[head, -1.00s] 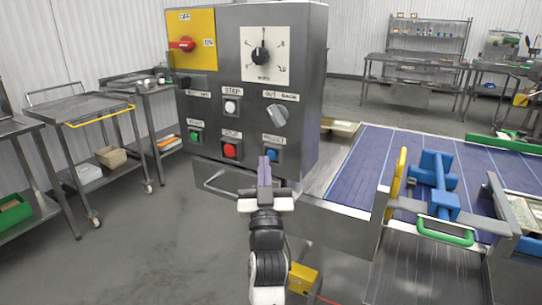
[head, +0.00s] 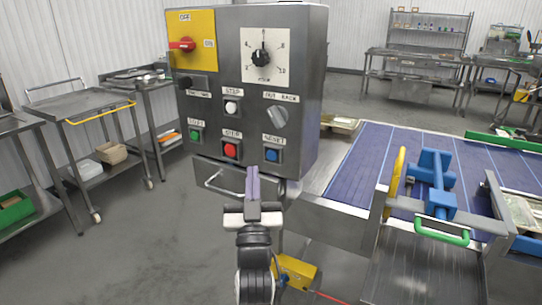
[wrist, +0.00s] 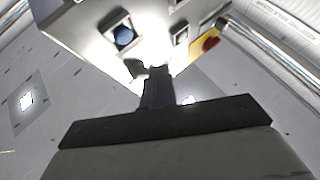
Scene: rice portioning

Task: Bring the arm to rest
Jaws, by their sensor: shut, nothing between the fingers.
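My gripper (head: 252,183) is shut and empty, with its fingers pointing up and away from me. In the head view it stands in front of the lower edge of the grey control panel (head: 212,107), below the red stop button (head: 231,150) and the blue reset button (head: 272,155). The wrist view shows the shut fingers (wrist: 157,85) in front of the panel's lit underside, with the blue button (wrist: 123,36) above and to the left. I cannot tell from these views how far the fingertips are from the panel.
A blue conveyor belt (head: 385,155) runs at the right, with a blue fixture (head: 434,180) and a green handle (head: 442,231) at its near end. A yellow box (head: 295,272) is low beside my arm. Steel carts (head: 95,105) stand at the left; the floor between is clear.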

